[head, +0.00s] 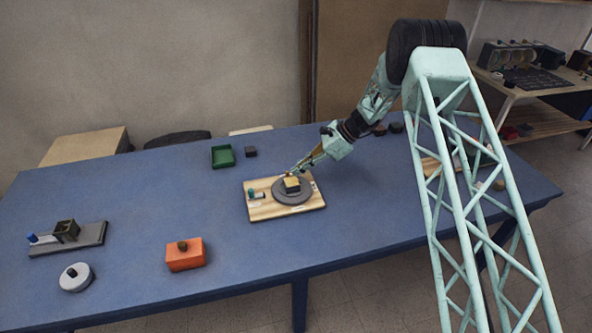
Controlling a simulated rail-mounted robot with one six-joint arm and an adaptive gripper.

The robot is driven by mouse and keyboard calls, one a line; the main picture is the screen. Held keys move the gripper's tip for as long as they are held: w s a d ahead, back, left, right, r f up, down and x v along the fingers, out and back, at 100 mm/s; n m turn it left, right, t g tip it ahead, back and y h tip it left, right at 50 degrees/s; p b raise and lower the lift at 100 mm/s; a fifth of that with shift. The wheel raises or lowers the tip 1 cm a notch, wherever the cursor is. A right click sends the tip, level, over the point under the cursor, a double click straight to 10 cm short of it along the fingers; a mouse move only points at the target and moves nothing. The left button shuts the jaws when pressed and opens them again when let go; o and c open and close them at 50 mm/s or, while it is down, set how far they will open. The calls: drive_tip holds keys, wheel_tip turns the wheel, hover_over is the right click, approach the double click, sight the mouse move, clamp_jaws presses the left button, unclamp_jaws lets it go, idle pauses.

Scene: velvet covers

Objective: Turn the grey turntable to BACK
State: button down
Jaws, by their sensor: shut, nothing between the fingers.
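The grey turntable (282,198) is a round disc mounted on a light wooden board (258,212) near the middle of the blue table. A yellowish block with a dark base (291,185) sits on the disc. Small pale labels lie on the board around the disc, too small to read. A small teal and dark piece (256,194) stands on the board's left part. My gripper (291,174) is shut and empty, reaching down from the upper right to the far side of the disc, close to the block. I cannot tell whether it touches the block or the disc.
On the blue table (130,210) are a green tray (222,156), a small dark block (251,152), an orange box (185,254), a white-grey round piece (76,277) and a grey base with a dark holder (67,240). The table's front middle is clear.

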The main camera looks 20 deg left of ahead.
drive_tip(key=shift+w+d+r, duration=0.1)
drive_tip(key=shift+w+d, duration=0.15)
drive_tip(key=shift+d, duration=0.4)
drive_tip(key=shift+w+d+r, duration=0.1)
drive_tip(key=shift+w+d, duration=0.15)
drive_tip(key=shift+d, duration=0.35)
drive_tip(key=v, duration=1)
drive_tip(key=shift+w+p, duration=0.2)
drive_tip(key=shift+p, duration=0.25)
